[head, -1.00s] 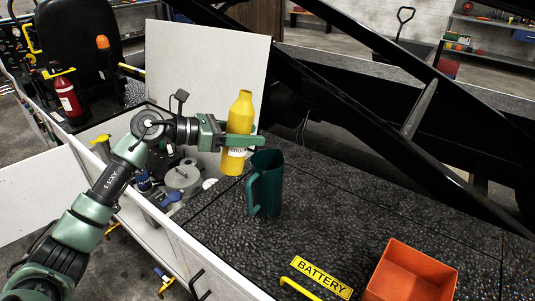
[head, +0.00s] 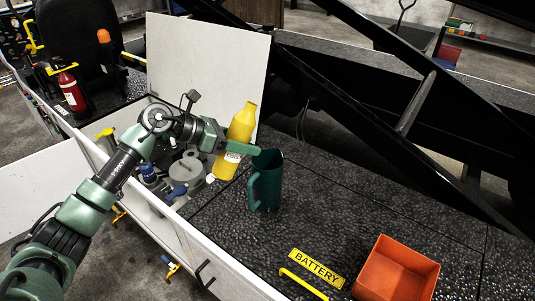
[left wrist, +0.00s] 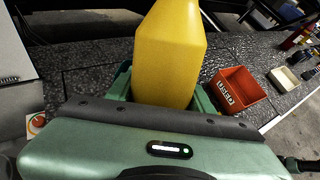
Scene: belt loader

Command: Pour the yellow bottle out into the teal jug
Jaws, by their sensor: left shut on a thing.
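The yellow bottle (head: 237,138) is held in my left gripper (head: 238,148), which is shut around its middle. The bottle is off the surface and tilted, with its neck leaning to the right in the head view. It also fills the upper middle of the left wrist view (left wrist: 172,50). The teal jug (head: 266,181) stands upright on the black textured deck, just right of and below the bottle, its handle toward the left. In the left wrist view the jug (left wrist: 121,84) is partly hidden behind the bottle. My right gripper is not in view.
An orange-red open bin (head: 397,270) sits on the deck (head: 330,205) at front right, near a yellow BATTERY label (head: 317,268) and yellow handle. A pale upright panel (head: 205,65) stands behind the bottle. Black diagonal beams cross behind the deck.

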